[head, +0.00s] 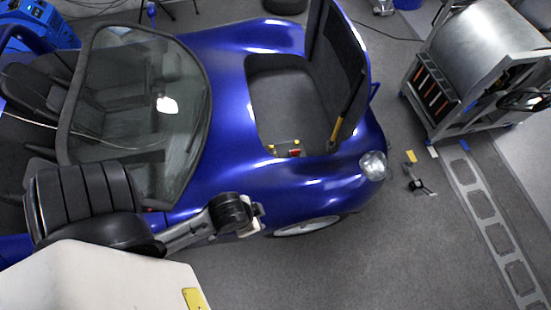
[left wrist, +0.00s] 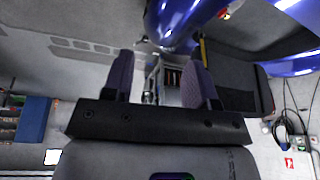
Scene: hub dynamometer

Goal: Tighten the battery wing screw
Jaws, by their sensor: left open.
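The blue car (head: 228,85) stands with its front lid (head: 335,65) raised over an open dark compartment (head: 285,95). At the compartment's near edge sits the battery area (head: 284,149), with small red and yellow parts. A wing screw is too small to make out there. My left gripper (head: 258,220) is near the car's near front fender, on the near side of the battery area and apart from it. In the left wrist view the left gripper (left wrist: 160,70) has its two fingers spread with nothing between them. My right gripper is in neither view.
A yellow-and-black prop (head: 348,108) stands at the compartment's right side by the lid. A metal roller machine (head: 480,65) stands at the upper right. A small stand (head: 420,186) is on the floor beyond the car's nose. The floor (head: 350,265) below the car is clear.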

